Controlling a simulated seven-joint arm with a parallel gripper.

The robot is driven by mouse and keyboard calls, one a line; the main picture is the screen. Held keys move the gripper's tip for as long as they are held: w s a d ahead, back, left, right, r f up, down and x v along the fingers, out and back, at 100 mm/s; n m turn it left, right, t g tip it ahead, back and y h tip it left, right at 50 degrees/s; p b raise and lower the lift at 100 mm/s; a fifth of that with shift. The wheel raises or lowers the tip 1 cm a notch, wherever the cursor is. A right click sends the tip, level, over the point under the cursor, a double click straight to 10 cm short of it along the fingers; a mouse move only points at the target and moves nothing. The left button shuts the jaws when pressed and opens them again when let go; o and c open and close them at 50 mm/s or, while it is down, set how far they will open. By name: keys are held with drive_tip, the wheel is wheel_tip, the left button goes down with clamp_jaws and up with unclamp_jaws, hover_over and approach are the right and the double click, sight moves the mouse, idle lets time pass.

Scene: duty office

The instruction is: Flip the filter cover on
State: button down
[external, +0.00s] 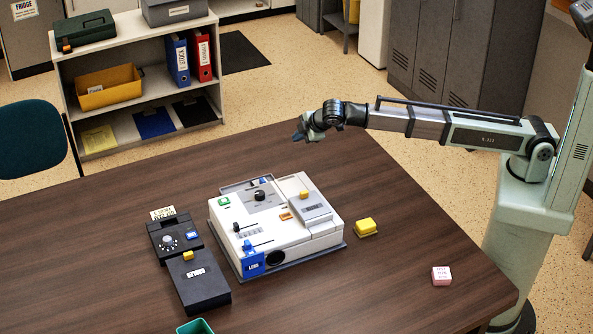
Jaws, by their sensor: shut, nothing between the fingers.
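A white machine (240,217) stands on the dark table, with knobs, sliders and small coloured parts on top. A grey lid-like part (313,211) with a yellow knob lies on its right side. A thin raised frame or flap stands at its back left, around a black knob (260,195). I cannot tell which part is the filter cover. My gripper (297,137) is shut and empty, high above the far side of the table, behind the machine and apart from it. Its fingers are small and dark in this view.
A black box (197,284) with a dial unit stands left of the machine. A yellow block (366,227) lies close to its right, a pink block (441,275) farther right. A green container (194,327) is at the front edge of view. The table's right part is mostly clear.

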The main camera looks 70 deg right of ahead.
drive_tip(key=s+a+r+y, duration=0.1)
drive_tip(key=s+a+r, duration=0.1)
drive_tip(key=s+a, duration=0.8)
drive_tip(key=s+a+r+m+y, duration=0.1)
drive_tip(key=s+a+r, duration=0.1)
drive_tip(key=s+a, duration=0.8)
drive_tip(key=a, duration=0.5)
drive_tip(key=shift+s+a, duration=0.25)
drive_tip(key=shift+s, duration=0.15)
approach(304, 200)
drive_tip(key=a+f, duration=0.1)
drive_tip(key=f, duration=0.1)
drive_tip(key=a+f, duration=0.1)
drive_tip(key=shift+w+a+f, duration=0.25)
drive_tip(key=shift+f, duration=0.15)
drive_tip(key=shift+w+d+f, duration=0.15)
drive_tip(key=shift+w+d, duration=0.8)
drive_tip(key=shift+w, duration=0.1)
drive_tip(key=shift+w+d, duration=0.45)
drive_tip(key=shift+d, duration=0.05)
